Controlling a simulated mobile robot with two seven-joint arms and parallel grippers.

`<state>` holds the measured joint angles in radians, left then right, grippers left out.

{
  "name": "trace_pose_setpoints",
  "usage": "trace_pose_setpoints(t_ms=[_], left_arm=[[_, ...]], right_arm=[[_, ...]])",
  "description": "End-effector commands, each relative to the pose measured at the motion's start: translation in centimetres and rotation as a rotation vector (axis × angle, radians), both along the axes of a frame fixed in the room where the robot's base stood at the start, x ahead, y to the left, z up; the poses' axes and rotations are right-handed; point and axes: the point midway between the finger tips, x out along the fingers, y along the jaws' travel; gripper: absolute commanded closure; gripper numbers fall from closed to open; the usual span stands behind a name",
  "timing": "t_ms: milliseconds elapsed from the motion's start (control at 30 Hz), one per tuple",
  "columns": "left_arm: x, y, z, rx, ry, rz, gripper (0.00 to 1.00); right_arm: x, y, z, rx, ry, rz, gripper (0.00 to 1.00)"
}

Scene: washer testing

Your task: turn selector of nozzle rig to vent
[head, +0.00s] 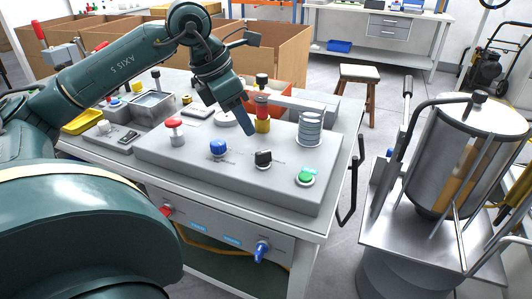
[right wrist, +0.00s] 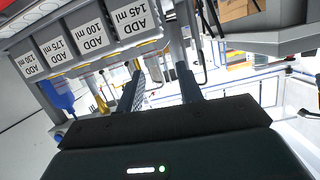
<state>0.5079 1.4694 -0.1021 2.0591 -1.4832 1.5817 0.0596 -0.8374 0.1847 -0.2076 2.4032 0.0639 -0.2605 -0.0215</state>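The nozzle rig is a grey panel box (head: 200,168) on the bench in the head view. A black selector knob (head: 263,158) sits near its front middle; its markings are too small to read. A blue knob (head: 218,147), a red button (head: 175,127) and a green button (head: 305,175) are on the same panel. A brass and red nozzle fitting (head: 262,118) stands behind the selector. My left gripper (head: 250,129) points down above the panel, beside the fitting and behind the selector; its finger gap is not clear. My right gripper (right wrist: 160,72) is open and empty in the right wrist view.
A ringed metal cylinder (head: 310,128) stands at the panel's right rear. A steel tank (head: 455,165) on a stand is right of the bench. Cardboard boxes (head: 275,55) and a stool (head: 359,75) are behind. The right wrist view shows several "ADD" ml labels (right wrist: 130,18).

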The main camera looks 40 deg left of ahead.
Motion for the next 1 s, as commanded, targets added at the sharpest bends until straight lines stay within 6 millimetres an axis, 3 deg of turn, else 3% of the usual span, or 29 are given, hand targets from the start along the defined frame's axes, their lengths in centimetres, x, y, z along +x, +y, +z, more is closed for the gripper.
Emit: trace_pose_setpoints(t_ms=[200,400,600,867,1000], left_arm=[[1.6,-1.0,-4.6,-0.007,0.003,-0.003,0.66],[2.7,-1.5,-7.5,-0.007,0.002,-0.002,0.66],[3.2,-1.7,-8.6,-0.004,0.000,-0.002,0.66],[3.2,-1.7,-8.8,-0.004,0.001,-0.002,0.66],[3.2,-1.7,-8.8,-0.004,0.001,-0.002,0.76]], right_arm=[[0.1,0.2,-0.5,-0.008,0.001,0.007,0.64],[0.1,0.2,-0.7,-0.013,0.002,0.010,0.64],[0.1,0.2,-0.8,-0.016,0.004,0.012,0.64],[0.1,0.3,-0.8,-0.017,0.006,0.012,0.64],[0.1,0.3,-0.8,-0.016,0.006,0.013,0.64]])
